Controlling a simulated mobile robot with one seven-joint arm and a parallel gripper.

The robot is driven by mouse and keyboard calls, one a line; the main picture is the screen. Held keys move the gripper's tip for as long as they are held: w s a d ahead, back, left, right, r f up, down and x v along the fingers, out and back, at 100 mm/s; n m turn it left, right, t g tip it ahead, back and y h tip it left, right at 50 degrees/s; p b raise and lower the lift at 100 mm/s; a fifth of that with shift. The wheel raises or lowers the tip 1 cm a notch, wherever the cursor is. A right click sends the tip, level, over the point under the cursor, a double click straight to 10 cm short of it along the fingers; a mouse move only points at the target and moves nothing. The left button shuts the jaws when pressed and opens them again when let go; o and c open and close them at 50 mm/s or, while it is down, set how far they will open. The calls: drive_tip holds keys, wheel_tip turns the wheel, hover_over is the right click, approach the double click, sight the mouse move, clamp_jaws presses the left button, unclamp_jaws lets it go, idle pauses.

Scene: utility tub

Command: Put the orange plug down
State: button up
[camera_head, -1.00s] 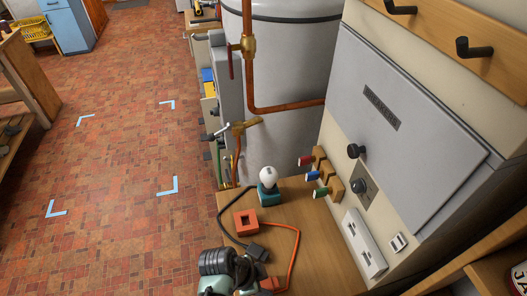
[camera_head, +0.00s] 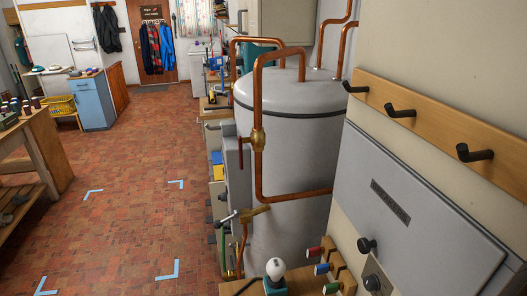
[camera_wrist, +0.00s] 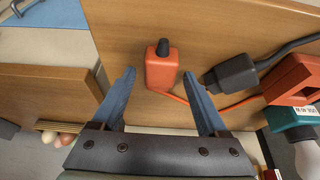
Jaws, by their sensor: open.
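The orange plug (camera_wrist: 161,70), with a black tip, lies on a wooden worktop (camera_wrist: 215,25) in the wrist view. An orange cord leads from it to the right. My gripper (camera_wrist: 158,76) is open, with one blue finger on each side of the plug's near part. Gaps show between the fingers and the plug, so nothing is held. How high the fingers are above the wood is hard to tell. The head view shows neither the plug nor my gripper.
A black connector (camera_wrist: 235,74) on a dark cable, a red-orange block (camera_wrist: 293,80) and a teal lamp base (camera_wrist: 290,117) lie to the right. The worktop's edge is close to the fingers. A grey tank (camera_head: 295,150) with copper pipes stands behind the worktop (camera_head: 240,288).

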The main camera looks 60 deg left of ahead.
drive_tip(key=v, duration=1.2)
drive_tip(key=shift+b, duration=0.3)
